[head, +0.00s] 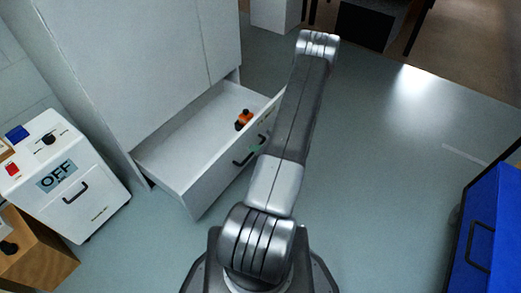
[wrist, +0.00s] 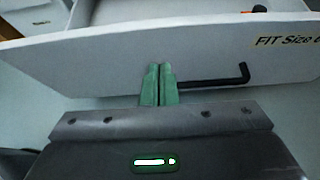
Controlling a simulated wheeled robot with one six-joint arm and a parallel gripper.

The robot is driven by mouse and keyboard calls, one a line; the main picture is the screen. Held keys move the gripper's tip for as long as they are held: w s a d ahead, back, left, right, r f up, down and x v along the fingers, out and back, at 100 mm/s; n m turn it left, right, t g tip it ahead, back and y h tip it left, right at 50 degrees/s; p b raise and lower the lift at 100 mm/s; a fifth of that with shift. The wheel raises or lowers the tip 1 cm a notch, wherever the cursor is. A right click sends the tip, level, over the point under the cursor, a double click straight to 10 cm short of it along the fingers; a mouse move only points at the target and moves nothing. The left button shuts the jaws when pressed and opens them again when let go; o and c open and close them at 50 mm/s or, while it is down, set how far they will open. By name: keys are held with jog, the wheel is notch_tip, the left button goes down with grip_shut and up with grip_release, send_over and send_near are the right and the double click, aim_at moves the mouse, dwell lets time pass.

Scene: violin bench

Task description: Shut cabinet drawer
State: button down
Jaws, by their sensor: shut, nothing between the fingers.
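The white cabinet (head: 140,60) stands at the left in the head view, and its bottom drawer (head: 190,135) is pulled well out. The drawer front (wrist: 110,65) fills the upper part of the wrist view, with a black bar handle (wrist: 215,80) on it. The handle (head: 243,158) also shows in the head view, partly beside my arm. My gripper (wrist: 159,70) is shut and empty, its green fingertips at the drawer front just left of the handle's bent end. I cannot tell whether they touch the front. An orange and black item (head: 243,120) lies inside the drawer.
A white box unit marked OFF (head: 65,180) stands left of the drawer, with a wooden box (head: 35,250) in front of it. A blue cabinet (head: 495,225) is at the right edge. The grey floor (head: 400,140) between is clear.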

aim_at(234, 143)
jog(key=x, duration=0.3)
jog(key=r+b+x, duration=0.1)
jog(key=x, duration=0.2)
jog(key=shift+w+a+f, duration=0.1)
jog(key=shift+w+a, duration=0.15)
jog(key=shift+a, duration=0.15)
jog(key=shift+w+a, duration=0.5)
jog(key=shift+a, duration=0.15)
jog(key=w+a+b, duration=0.3)
jog(key=w+a, duration=0.5)
jog(key=a, duration=0.3)
jog(key=w+a+b, duration=0.3)
jog(key=w+a, duration=0.5)
jog(key=a, duration=0.4)
jog(key=shift+w+b, duration=0.3)
jog(key=shift+w, duration=0.1)
